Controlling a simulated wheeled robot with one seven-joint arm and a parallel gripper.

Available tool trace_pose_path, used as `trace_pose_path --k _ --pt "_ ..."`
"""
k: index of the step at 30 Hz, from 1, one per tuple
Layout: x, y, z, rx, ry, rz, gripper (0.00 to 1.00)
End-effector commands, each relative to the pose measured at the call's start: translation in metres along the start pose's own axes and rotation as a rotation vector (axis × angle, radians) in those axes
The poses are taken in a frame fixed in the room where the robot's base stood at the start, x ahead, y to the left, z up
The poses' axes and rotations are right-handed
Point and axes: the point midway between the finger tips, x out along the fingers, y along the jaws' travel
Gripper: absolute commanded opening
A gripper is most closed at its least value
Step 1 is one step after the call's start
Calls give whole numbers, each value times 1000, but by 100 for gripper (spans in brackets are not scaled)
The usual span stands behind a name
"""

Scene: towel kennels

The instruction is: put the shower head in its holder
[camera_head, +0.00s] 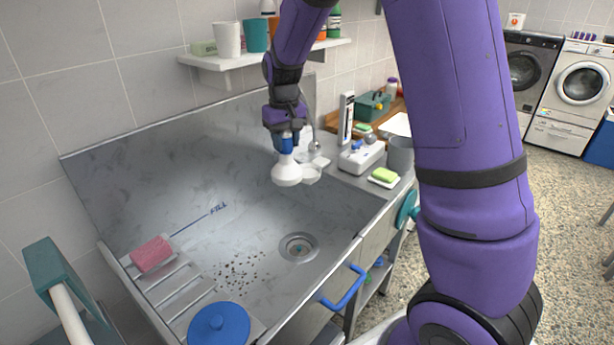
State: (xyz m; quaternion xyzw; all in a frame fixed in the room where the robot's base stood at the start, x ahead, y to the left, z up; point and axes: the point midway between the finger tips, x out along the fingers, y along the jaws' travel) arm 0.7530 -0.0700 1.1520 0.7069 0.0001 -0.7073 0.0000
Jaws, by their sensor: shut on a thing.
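The white shower head (287,173) hangs face down over the back right of the steel basin (235,245), with blue at its neck. My gripper (286,138) is above it and shut on its neck. The fingertips are small and partly hidden by the wrist. A pale fitting with a chrome part (313,150) shows just right of the head; I cannot tell whether they touch. I cannot make out the holder for certain.
A white shelf (265,55) with cups is on the wall behind my arm. A white upright device (346,117), a grey cup (400,154) and a green soap (384,175) stand right of the basin. A pink sponge (151,253) and blue lid (219,325) are at left.

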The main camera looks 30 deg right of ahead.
Motion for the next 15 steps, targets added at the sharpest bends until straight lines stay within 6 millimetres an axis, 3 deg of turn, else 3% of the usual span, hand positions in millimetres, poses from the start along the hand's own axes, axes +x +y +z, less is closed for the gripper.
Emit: trace_pose_path --k 7,15 --pt "-24 0 0 0 3 0 0" --pt "-29 5 -6 1 1 1 0"
